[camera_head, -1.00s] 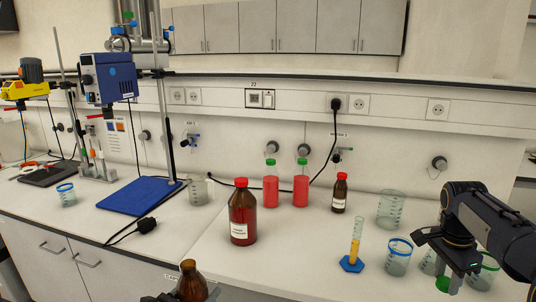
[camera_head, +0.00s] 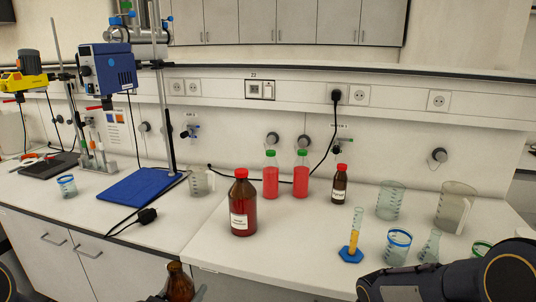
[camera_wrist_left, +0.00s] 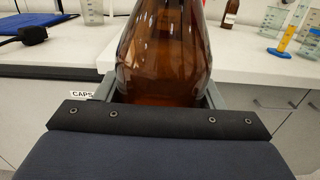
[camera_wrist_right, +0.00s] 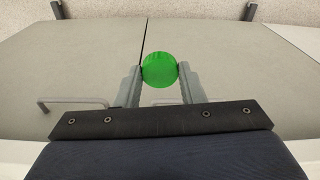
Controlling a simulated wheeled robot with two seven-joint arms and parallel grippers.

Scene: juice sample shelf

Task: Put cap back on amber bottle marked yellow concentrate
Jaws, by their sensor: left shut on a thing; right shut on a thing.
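An open amber bottle (camera_head: 179,284) without a cap stands at the bottom edge of the head view. My left gripper (camera_wrist_left: 160,95) is shut on this amber bottle, which fills the middle of the left wrist view (camera_wrist_left: 165,50). No label shows on its visible side. My right gripper (camera_wrist_right: 159,75) is shut on a round green cap (camera_wrist_right: 159,69), held in front of the cabinet doors. The head view shows my right forearm at the lower right, but not the right gripper or the cap it holds. The cap and bottle are apart.
A large red-capped amber bottle (camera_head: 243,208), a small red-capped amber bottle (camera_head: 339,187) and two green-capped red bottles (camera_head: 271,178) stand on the bench. A yellow-filled cylinder (camera_head: 354,238) and several beakers (camera_head: 391,200) stand to the right. A CAPS label (camera_wrist_left: 87,94) marks the bench front.

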